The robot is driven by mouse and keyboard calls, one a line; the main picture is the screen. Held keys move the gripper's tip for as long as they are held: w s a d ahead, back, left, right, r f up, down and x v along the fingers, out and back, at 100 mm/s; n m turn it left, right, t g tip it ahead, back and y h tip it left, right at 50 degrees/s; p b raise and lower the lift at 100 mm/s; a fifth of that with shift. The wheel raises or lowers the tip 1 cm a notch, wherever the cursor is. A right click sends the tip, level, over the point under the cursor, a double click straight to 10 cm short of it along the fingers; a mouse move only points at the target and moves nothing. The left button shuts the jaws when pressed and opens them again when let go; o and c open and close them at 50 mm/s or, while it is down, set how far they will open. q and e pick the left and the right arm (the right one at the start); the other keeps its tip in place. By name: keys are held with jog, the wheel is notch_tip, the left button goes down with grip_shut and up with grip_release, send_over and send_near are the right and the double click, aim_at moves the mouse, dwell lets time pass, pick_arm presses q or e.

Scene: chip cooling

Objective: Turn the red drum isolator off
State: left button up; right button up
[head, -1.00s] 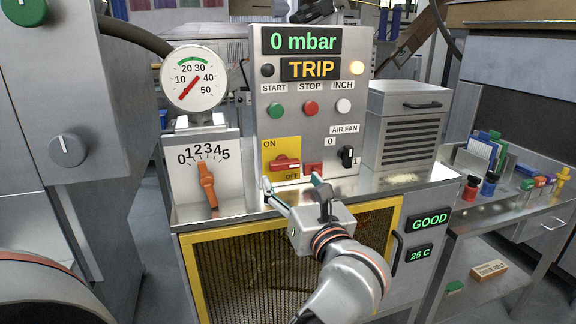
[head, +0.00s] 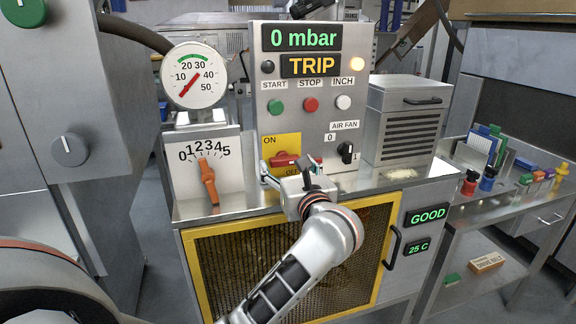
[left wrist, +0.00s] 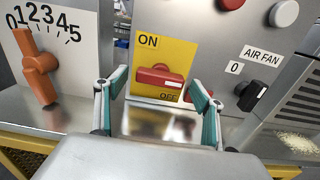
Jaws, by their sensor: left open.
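The red drum isolator (head: 284,159) is a red handle on a yellow plate marked ON above and OFF below. The handle lies about level across the plate; it also shows in the left wrist view (left wrist: 160,77). My left gripper (head: 289,170) is open just in front of the plate's lower part. In the left wrist view its teal-lined fingers (left wrist: 158,88) stand apart, to the left and right of the handle, with nothing between them. I cannot tell whether they touch the plate. In the head view the gripper covers part of the OFF end. My right gripper is not clearly in view.
An orange lever (head: 208,182) on a 0-to-5 scale stands left of the plate. The black air fan knob (head: 347,152) is close on the right. A small red part (left wrist: 187,94) sits beside the plate. The steel ledge (head: 240,203) runs below, above a yellow-framed mesh door.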

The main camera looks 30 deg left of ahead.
pick_arm(q)
jog(key=shift+c, duration=0.4)
jog(key=c, duration=1)
jog(key=shift+c, duration=0.2)
